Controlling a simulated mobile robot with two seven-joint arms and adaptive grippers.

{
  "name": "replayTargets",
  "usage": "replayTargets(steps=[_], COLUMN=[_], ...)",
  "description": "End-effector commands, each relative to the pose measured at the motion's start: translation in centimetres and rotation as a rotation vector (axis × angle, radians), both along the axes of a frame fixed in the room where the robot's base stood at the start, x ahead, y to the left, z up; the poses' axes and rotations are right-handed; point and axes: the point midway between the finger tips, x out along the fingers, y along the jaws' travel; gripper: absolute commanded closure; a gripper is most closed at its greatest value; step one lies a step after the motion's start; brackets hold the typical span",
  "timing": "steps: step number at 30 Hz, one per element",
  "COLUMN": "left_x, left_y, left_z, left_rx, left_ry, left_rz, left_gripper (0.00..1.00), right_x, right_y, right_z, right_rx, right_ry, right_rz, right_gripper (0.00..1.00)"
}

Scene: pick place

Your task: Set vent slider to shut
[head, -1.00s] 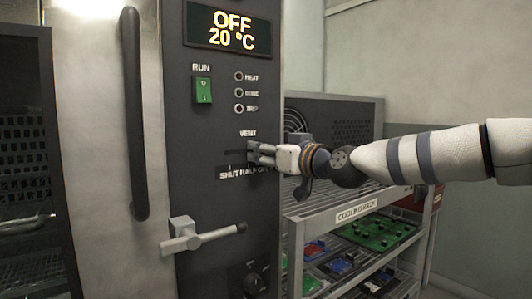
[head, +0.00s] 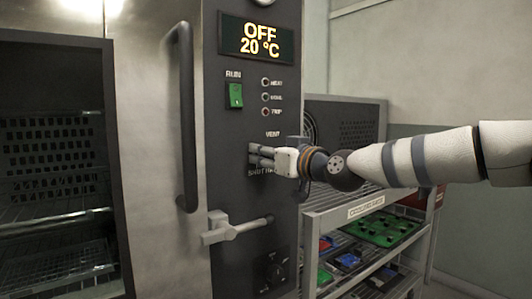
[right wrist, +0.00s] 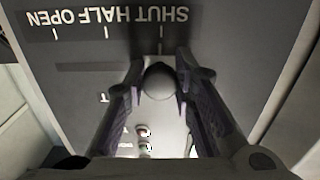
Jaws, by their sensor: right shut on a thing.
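In the head view the fingers hide the knob. My right gripper (head: 260,156) is shut on the knob, with a finger on each side of it (right wrist: 160,92). The dark slot (right wrist: 90,67) stretches away from the knob toward HALF and OPEN. My left gripper is not in view.
The grey control panel (head: 230,198) carries a green RUN switch (head: 235,95), lamps and an OFF 20 °C display (head: 257,40). A door handle (head: 187,120) and a latch lever (head: 235,229) stick out at the left. A cooling rack (head: 365,208) stands at the right.

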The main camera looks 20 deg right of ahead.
Motion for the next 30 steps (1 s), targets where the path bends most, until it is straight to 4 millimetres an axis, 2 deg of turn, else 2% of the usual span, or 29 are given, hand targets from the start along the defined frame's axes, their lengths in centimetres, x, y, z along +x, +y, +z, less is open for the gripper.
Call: replayTargets(steps=[11,12,14,24,26,30], left_x=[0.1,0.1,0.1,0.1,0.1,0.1], left_y=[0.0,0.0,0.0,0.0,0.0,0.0], left_z=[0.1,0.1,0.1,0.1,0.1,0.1], left_rx=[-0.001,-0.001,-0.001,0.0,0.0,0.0], left_ry=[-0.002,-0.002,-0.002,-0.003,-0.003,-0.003], left_rz=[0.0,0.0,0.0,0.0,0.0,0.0], left_gripper=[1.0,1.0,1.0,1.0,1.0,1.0], right_x=[-0.1,-0.1,-0.1,-0.4,-1.2,-4.7], right_y=[0.4,0.4,0.4,0.0,-0.4,-1.6], right_z=[-0.2,-0.2,-0.2,0.0,0.1,0.2], right_rx=[-0.004,-0.004,-0.004,-0.003,-0.002,0.0], right_ry=[0.004,0.005,0.004,0.001,-0.001,-0.002], right_rz=[0.008,0.008,0.007,0.003,0.002,0.004], right_gripper=[1.0,0.69,0.56,0.56,0.56,0.56])
